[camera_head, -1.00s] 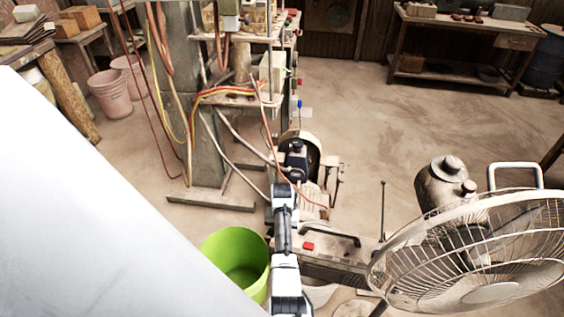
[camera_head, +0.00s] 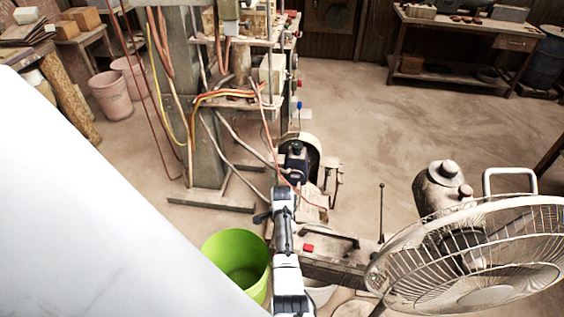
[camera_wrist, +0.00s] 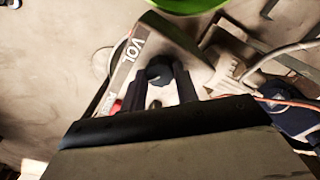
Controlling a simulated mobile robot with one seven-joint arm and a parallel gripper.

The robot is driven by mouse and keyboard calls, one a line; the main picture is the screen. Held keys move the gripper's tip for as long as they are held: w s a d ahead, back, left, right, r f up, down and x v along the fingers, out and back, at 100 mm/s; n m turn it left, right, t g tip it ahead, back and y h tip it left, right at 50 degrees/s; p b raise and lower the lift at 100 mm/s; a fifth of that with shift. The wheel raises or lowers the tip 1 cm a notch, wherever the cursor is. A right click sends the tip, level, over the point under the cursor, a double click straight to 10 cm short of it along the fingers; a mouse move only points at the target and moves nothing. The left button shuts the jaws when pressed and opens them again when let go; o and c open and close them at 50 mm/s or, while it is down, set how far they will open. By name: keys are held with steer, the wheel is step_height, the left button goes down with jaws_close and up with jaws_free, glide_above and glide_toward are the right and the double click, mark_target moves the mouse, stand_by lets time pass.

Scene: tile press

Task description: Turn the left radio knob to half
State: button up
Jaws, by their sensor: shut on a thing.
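The radio (camera_head: 335,270) is a worn grey box with a carry handle, a red button on top and an upright antenna. My white and black arm covers its left end in the head view. In the wrist view the radio's pale face (camera_wrist: 128,72) carries the letters VOL. My gripper (camera_wrist: 160,80) is at that face, its two dark fingers on either side of a dark round knob (camera_wrist: 159,71) beside the lettering. It is shut on this knob. The knob's pointer mark cannot be made out, so its setting is unclear. The knob is hidden in the head view.
A green bucket (camera_head: 236,250) stands just left of my arm. A large caged fan (camera_head: 470,255) is close on the right. A machine stand with hanging hoses and cables (camera_head: 205,140) is behind. The floor at the back right is open.

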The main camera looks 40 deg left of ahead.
steer(key=shift+m, duration=1)
steer(key=o, duration=1)
steer(key=shift+r, duration=0.1)
step_height(320, 180, up, 14)
steer(key=shift+f+b, duration=0.15)
steer(key=shift+b, duration=0.75)
